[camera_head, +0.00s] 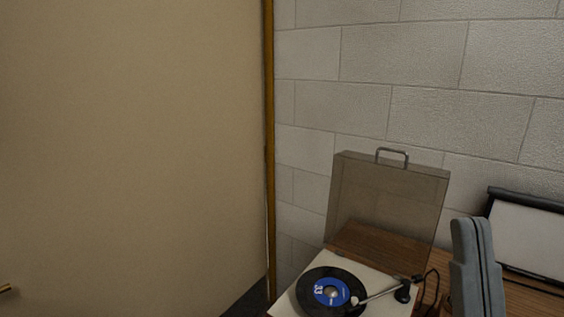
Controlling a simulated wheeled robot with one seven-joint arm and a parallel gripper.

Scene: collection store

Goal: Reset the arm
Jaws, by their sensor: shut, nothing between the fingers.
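My gripper (475,222) stands at the lower right of the head view. Two grey finger-like slabs point upward side by side, with only a thin seam between them. They look shut, with nothing held between them. The rest of my arm is below the picture's edge. The gripper is in front of the wooden surface and to the right of the record player, and covers part of the surface. I cannot tell whether it touches anything.
A record player (288,304) with a black record (345,282) and raised smoky lid (385,200) stands on a wooden surface (527,300). A dark-framed pale panel (530,235) is at right. A beige panel (130,150) fills the left; a block wall (420,70) stands behind.

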